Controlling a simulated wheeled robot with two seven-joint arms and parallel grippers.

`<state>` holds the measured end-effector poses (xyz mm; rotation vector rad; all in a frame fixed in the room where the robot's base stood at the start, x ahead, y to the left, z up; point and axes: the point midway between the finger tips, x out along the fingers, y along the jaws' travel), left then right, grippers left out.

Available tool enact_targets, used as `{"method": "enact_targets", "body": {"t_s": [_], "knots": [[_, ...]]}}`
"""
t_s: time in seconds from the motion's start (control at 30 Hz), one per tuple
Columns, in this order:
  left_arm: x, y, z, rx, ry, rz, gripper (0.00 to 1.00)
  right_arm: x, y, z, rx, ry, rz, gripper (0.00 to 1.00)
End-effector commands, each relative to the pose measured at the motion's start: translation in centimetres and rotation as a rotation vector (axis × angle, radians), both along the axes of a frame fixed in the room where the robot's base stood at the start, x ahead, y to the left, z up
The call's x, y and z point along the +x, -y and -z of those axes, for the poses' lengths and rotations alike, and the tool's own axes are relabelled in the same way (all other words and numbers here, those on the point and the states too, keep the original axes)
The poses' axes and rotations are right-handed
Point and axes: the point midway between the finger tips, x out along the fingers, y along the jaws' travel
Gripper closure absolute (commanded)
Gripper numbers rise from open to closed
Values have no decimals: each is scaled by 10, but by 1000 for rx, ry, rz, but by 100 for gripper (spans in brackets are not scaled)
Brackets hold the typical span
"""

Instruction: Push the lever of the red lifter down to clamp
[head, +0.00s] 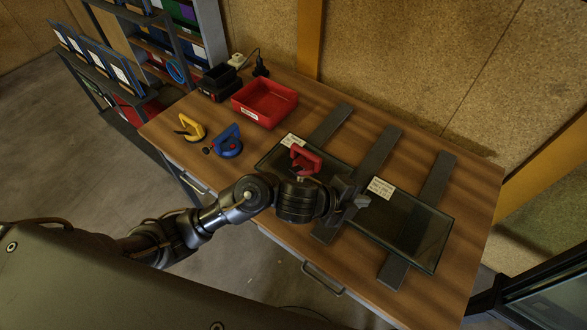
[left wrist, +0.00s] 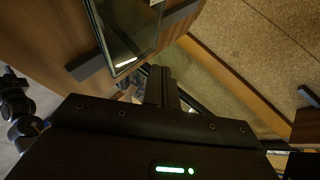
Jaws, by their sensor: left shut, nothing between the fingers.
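The red lifter (head: 306,160) stands on the left part of the dark glass pane (head: 413,236), next to a white label. My left arm passes just in front of it, hiding part of its base. I cannot tell how its lever stands. My left gripper (head: 352,200) is shut and empty, above the glass to the right of the red lifter and apart from it. In the left wrist view its fingers (left wrist: 161,86) are together, the glass pane (left wrist: 126,30) shows at the top, and the red lifter is out of view. My right gripper is not in view.
The glass lies across three dark bars (head: 436,180) on the wooden table (head: 222,175). A blue lifter (head: 228,142) and a yellow lifter (head: 192,129) lie on the left. A red bin (head: 265,103) and black charger (head: 218,82) stand behind. The table's right end is clear.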

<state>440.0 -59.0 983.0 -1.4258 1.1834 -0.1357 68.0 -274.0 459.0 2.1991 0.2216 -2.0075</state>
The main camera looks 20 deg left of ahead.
Motion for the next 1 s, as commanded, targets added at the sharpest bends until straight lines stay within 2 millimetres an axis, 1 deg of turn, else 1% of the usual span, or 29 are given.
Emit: {"method": "enact_targets", "body": {"t_s": [0.03,0.07,0.1,0.17,0.2,0.27,0.33,0.4,0.5,0.53,0.6,0.7,0.8,1.0], "knots": [[6,10,-1,86,89,143,100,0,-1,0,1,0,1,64],[7,13,2,139,135,233,100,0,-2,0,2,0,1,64],[8,14,8,217,187,349,100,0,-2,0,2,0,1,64],[13,6,18,341,251,516,100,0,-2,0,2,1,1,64],[19,-5,24,429,280,618,100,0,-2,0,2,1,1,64],[32,-29,32,562,306,755,100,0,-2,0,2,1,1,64],[50,-65,35,711,305,886,100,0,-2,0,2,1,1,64],[67,-102,32,835,280,980,100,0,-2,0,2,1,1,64],[84,-143,22,955,234,1058,100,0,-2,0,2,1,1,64],[88,-153,19,982,220,1071,100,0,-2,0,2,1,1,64],[95,-173,12,1031,192,1097,100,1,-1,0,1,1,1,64],[102,-190,4,1073,164,1117,100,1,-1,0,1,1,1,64],[104,-198,1,1090,150,1125,100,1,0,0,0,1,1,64],[104,-199,0,1094,148,1127,100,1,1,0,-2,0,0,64]]}}
